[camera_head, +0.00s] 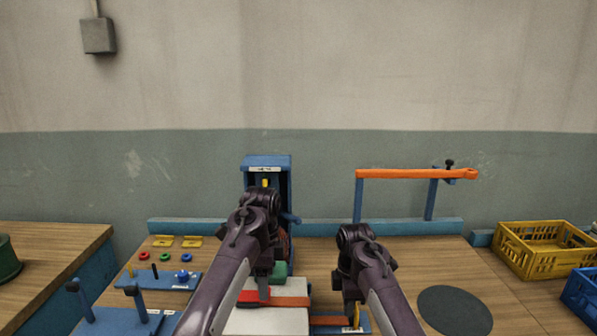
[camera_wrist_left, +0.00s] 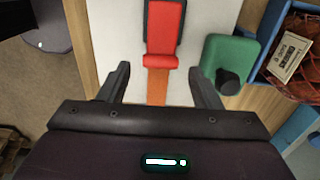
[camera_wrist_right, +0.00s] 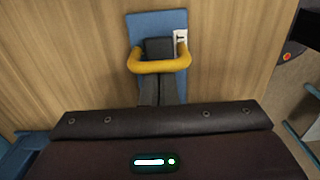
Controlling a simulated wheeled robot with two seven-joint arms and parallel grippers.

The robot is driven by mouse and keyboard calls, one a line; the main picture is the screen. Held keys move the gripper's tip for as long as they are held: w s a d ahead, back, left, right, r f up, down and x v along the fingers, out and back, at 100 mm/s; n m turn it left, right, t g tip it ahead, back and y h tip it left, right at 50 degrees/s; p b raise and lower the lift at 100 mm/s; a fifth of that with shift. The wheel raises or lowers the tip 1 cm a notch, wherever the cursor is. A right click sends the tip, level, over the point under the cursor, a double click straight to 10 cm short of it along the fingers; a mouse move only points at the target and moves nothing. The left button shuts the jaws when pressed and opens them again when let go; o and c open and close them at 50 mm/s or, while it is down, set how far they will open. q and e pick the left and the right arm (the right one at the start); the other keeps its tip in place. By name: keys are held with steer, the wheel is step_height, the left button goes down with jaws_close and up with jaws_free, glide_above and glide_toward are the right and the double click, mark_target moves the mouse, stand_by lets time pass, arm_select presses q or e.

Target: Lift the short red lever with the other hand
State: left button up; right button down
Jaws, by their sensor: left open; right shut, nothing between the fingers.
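A short red lever (camera_wrist_left: 165,35) lies over a dark base on a white block (camera_wrist_left: 110,45); an orange strip (camera_wrist_left: 157,88) runs from its end.
A green block (camera_wrist_left: 225,58) with a black knob stands beside the white block. A blue cabinet (camera_head: 266,160) stands behind. An orange bar (camera_head: 410,174) on blue posts is at the back right. A yellow crate (camera_head: 535,262) is far right. A dark disc (camera_head: 455,310) lies on the table.

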arm_select(q)
steer(key=shift+f, duration=1.7)
steer(key=c, duration=0.8)
steer(key=shift+c, duration=0.2)
steer(key=shift+r, duration=0.15)
steer(key=shift+a+r, duration=0.15)
steer(key=shift+r, duration=0.6)
